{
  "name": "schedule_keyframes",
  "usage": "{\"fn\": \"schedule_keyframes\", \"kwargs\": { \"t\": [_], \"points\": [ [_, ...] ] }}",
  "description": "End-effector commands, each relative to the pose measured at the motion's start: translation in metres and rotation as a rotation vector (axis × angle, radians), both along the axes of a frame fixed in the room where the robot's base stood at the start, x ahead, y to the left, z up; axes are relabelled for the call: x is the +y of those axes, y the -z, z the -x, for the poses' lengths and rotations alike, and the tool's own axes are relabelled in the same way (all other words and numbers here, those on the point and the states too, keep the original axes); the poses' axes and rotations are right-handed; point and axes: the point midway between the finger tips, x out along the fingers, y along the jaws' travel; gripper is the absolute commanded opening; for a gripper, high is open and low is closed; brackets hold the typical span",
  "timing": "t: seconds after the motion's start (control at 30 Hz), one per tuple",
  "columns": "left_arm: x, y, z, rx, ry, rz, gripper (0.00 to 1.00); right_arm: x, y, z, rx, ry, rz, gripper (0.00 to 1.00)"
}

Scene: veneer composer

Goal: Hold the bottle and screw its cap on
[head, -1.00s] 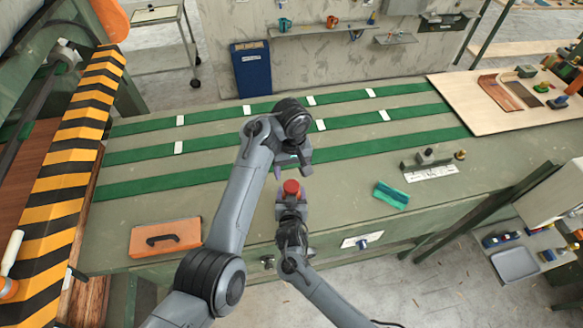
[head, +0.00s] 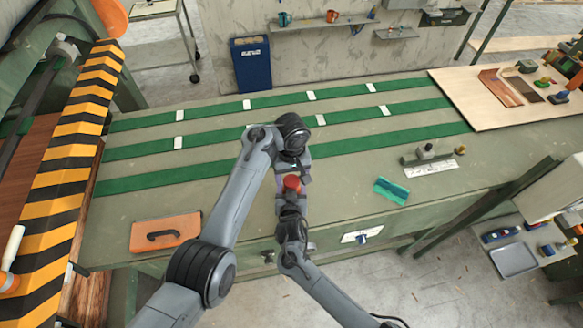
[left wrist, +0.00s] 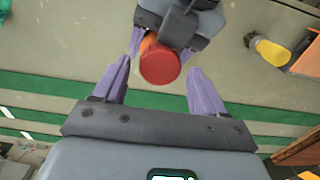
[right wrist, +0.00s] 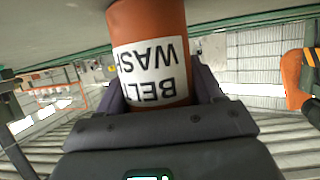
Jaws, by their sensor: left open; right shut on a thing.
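The orange bottle (right wrist: 150,22) has a white label, seen upside down in the right wrist view. My right gripper (head: 291,204) is shut around its body and holds it above the bench front. The red cap (head: 291,183) is at the bottle's top; it also shows in the left wrist view (left wrist: 159,66), with a bit of orange behind it. I cannot tell how tightly it sits. My left gripper (left wrist: 160,72) is open just above the cap, one finger on either side, with gaps visible. The bottle is mostly hidden in the head view.
An orange case (head: 166,234) lies at the bench's front left. A green-blue pad (head: 391,190) and a metal block with a scale (head: 430,162) lie to the right. A yellow thing with a grey end (left wrist: 269,50) shows in the left wrist view. The striped bench (head: 370,152) is otherwise largely clear.

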Motion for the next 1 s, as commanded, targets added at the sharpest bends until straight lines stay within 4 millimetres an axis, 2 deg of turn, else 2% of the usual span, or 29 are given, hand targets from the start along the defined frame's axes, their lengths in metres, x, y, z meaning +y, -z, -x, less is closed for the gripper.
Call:
{"fn": "schedule_keyframes", "kwargs": {
  "t": [0.2,0.57,0.93,1.0],
  "points": [
    [0.000,0.016,0.000,-0.001,-0.001,0.000,0.71,0.000,0.000,0.000,0.000,0.000,0.000,0.00],
    [0.000,0.019,0.000,-0.001,-0.001,0.000,0.71,0.000,0.000,0.000,0.001,0.000,0.000,0.00],
    [0.000,0.019,0.000,-0.001,-0.001,0.000,0.16,0.000,0.000,0.000,0.001,0.000,0.000,0.00],
    [0.000,0.019,0.000,-0.001,0.001,0.000,0.13,0.000,0.000,0.000,0.001,0.000,0.000,0.00]
  ]
}}
